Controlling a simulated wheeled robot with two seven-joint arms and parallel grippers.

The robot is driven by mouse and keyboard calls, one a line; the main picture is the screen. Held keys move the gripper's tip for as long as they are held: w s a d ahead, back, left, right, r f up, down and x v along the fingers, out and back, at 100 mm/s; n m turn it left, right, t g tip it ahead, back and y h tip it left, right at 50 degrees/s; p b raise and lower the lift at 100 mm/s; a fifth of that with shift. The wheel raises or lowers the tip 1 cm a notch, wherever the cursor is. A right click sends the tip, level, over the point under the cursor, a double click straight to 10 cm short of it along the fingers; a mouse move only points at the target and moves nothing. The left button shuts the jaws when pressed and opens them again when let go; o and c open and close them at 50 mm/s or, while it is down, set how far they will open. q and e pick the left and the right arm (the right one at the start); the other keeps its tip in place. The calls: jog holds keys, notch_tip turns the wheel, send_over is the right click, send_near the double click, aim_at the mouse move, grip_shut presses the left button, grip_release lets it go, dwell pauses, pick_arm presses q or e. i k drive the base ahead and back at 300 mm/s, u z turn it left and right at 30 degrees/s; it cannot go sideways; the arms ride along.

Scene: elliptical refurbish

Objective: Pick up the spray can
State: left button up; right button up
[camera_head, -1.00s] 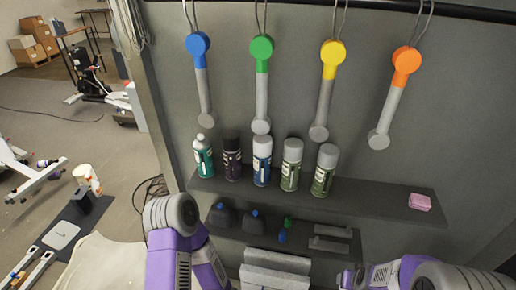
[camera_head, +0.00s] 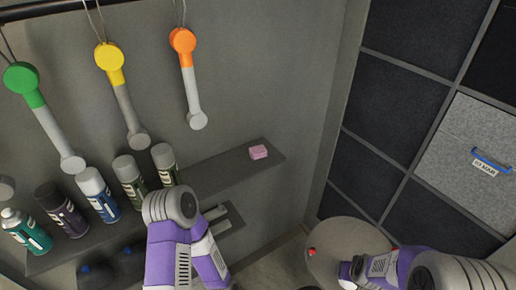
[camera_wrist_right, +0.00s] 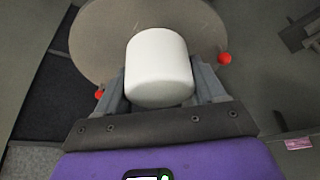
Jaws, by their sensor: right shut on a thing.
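Several spray cans stand upright in a row on the shelf at the left of the head view: a teal one (camera_head: 26,231), a dark one (camera_head: 62,210), a blue one (camera_head: 98,194) and two green ones, one (camera_head: 130,181) beside the other (camera_head: 165,165). My right gripper (camera_wrist_right: 160,78) is shut on a white cylinder (camera_wrist_right: 159,62) in the right wrist view. Only its blank top and side show, so I cannot tell if it is a spray can. My left arm shows in front of the shelf, but its gripper is out of view.
A pink block (camera_head: 258,152) lies near the right end of the shelf (camera_head: 222,172). Green, yellow and orange hanging tools (camera_head: 190,80) are above. A round beige disc (camera_head: 345,245) lies low at the right. A grey box (camera_head: 470,150) sits in the dark rack.

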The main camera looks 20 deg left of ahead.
aim_at(20, 225)
jog(key=z, duration=1.3)
jog(key=k, duration=1.3)
jog(key=u, duration=1.2)
